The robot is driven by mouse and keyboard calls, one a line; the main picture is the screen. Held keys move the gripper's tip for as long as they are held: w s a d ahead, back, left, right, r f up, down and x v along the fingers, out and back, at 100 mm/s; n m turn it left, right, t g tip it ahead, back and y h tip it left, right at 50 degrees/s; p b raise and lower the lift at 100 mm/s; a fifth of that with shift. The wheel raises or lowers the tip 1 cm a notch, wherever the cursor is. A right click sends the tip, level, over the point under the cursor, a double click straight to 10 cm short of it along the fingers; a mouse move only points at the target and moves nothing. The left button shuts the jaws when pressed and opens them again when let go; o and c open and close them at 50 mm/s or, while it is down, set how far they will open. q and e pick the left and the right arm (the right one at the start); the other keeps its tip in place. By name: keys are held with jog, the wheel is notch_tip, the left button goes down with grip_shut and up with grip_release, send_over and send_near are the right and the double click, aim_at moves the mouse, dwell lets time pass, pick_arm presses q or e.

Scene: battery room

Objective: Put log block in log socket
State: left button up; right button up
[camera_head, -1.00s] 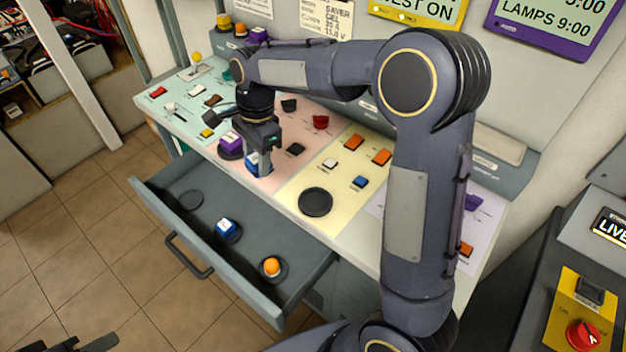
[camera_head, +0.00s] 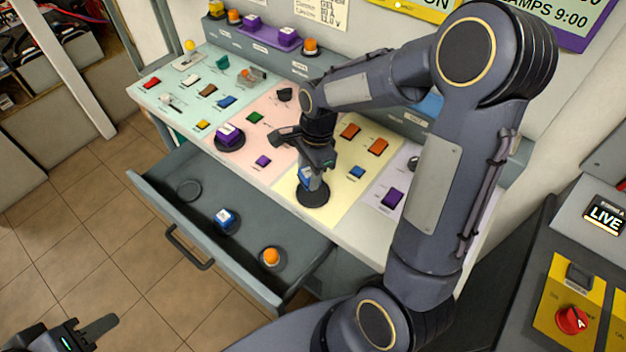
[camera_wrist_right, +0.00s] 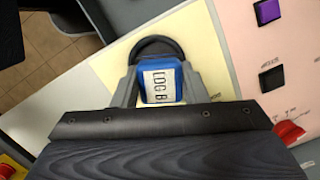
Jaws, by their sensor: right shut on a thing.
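The log block is blue with a white label reading "LOG B" in the right wrist view (camera_wrist_right: 160,82); it also shows in the head view (camera_head: 306,178). My right gripper (camera_head: 312,172) is shut on it, one finger on each side. The block is upright over a round black socket (camera_head: 314,198) on the yellow panel. The socket's rim shows behind the block in the wrist view (camera_wrist_right: 157,42). I cannot tell whether the block touches the socket. My left gripper (camera_head: 95,335) is at the bottom left, away from the desk; its jaws are not clear.
An open drawer (camera_head: 150,192) holds a blue block (camera_head: 226,217), an orange piece (camera_head: 271,256) and an empty round socket (camera_head: 189,190). A purple block (camera_head: 229,134) stands on the pink panel. Switches surround the socket. A shelf with purple and orange pieces runs along the back.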

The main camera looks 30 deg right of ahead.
jog(key=shift+s+d+f, duration=0.2)
jog(key=shift+f, duration=0.1)
jog(key=shift+s+d+f, duration=0.15)
jog(key=shift+f, duration=1.6)
jog(key=shift+f, duration=0.1)
